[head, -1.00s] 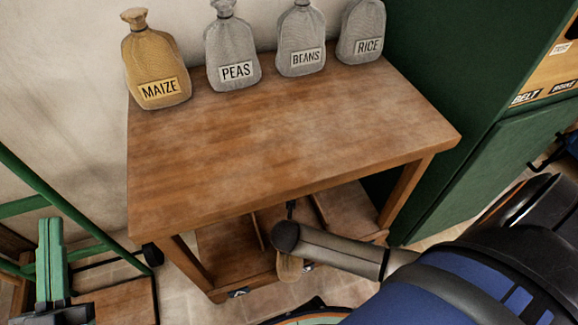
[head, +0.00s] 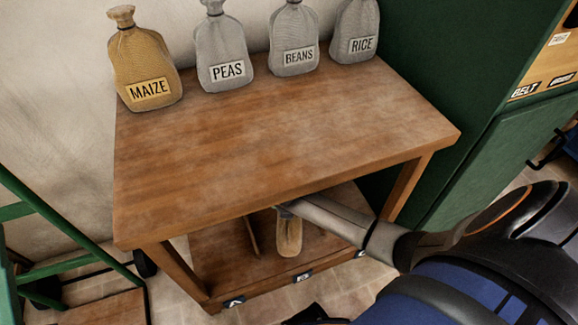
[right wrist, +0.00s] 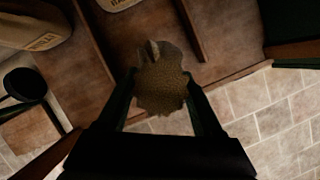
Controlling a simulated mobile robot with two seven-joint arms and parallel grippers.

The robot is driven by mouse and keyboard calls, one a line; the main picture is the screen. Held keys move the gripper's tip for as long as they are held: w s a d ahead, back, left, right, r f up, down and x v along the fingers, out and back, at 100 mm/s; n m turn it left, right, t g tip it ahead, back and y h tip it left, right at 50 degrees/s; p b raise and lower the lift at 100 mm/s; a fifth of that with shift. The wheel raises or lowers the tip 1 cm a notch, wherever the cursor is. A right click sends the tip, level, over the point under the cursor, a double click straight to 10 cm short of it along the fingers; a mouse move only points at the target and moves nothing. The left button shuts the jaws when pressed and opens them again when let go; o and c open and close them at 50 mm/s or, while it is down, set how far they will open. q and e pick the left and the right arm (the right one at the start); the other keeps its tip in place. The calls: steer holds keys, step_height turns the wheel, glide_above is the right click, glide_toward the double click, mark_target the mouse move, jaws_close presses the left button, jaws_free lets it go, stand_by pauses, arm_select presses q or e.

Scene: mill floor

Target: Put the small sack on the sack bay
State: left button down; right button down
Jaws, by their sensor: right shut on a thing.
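The small tan sack (head: 289,238) hangs upright under the tabletop, in front of the low wooden shelf (head: 222,270), above the middle label B. My right gripper (head: 287,208) is shut on its top. In the right wrist view the sack (right wrist: 162,85) sits between my gripper's two fingers (right wrist: 163,98), with a thin divider (right wrist: 188,28) beyond it on the right. Whether the sack touches the shelf I cannot tell. No sign reading sack bay is legible.
The tabletop (head: 275,140) overhangs the shelf, with a leg (head: 178,272) at the left. MAIZE (head: 145,65), PEAS (head: 222,50), BEANS (head: 294,40) and RICE (head: 357,32) sacks stand along its back. A green cabinet (head: 445,70) stands right; a green-framed cart (head: 60,225) stands left.

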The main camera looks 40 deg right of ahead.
steer(key=shift+w+d+r, duration=0.15)
steer(key=shift+w+d, duration=0.15)
steer(key=shift+w, duration=0.15)
steer(key=shift+f+b, duration=0.25)
steer(key=shift+b, duration=0.1)
step_height(320, 180, down, 2)
steer(key=shift+f+b, duration=0.2)
steer(key=shift+b, duration=0.6)
steer(key=shift+f, duration=0.35)
steer(key=shift+r, duration=0.1)
steer(key=shift+c, duration=2.2)
jaws_free()
steer(key=shift+s+f, duration=0.1)
steer(key=shift+f, duration=0.2)
steer(key=o, duration=0.4)
